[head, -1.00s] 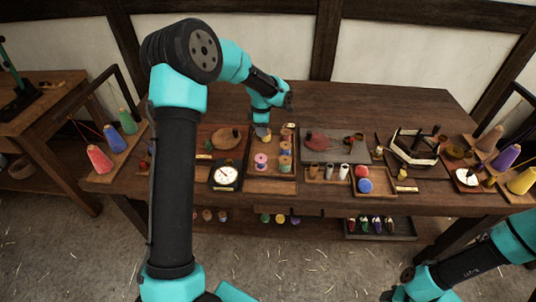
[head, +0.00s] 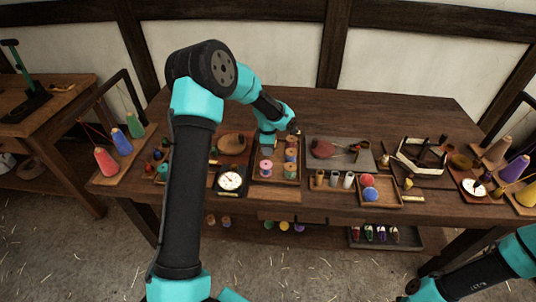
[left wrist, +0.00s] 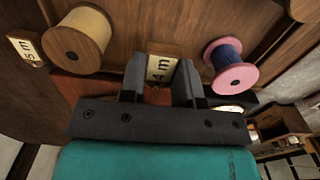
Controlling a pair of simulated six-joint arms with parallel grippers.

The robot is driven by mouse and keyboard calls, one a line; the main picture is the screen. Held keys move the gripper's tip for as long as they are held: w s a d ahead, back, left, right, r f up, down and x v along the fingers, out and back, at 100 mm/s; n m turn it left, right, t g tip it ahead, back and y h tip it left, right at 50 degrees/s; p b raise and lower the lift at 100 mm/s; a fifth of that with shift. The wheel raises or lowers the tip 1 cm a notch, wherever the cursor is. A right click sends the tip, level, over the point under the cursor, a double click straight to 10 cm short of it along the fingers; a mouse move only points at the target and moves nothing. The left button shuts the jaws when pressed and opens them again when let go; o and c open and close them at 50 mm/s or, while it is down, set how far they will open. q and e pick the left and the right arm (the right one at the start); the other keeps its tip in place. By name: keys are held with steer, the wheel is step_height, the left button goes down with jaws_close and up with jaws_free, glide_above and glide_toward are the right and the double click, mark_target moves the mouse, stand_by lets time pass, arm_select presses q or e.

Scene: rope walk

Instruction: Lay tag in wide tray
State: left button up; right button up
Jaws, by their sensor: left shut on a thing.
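My left gripper (left wrist: 160,85) is shut on a small cream tag (left wrist: 162,70) with dark lettering, seen between the two fingers in the left wrist view. In the head view the left gripper (head: 275,138) is low over the back of a wooden tray with spools (head: 262,178); the tag cannot be made out there. A pink-ended spool with dark blue thread (left wrist: 230,66) and a tan spool (left wrist: 77,40) stand to either side of the fingers. Several trays are on the table, and I cannot tell by look which is the wide one. My right gripper is out of view.
A dial gauge (head: 230,180) is left of the spool tray. A grey board (head: 345,152) and a small tray with red and blue balls (head: 388,199) lie to the right. Another tag (left wrist: 27,48) lies by the tan spool. The table's back (head: 350,110) is clear.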

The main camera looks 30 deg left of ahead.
arm_select(q)
steer(key=shift+f, duration=1.65)
steer(key=shift+f, duration=0.15)
steer(key=o, duration=0.9)
step_height(320, 180, up, 12)
steer(key=shift+r, duration=0.15)
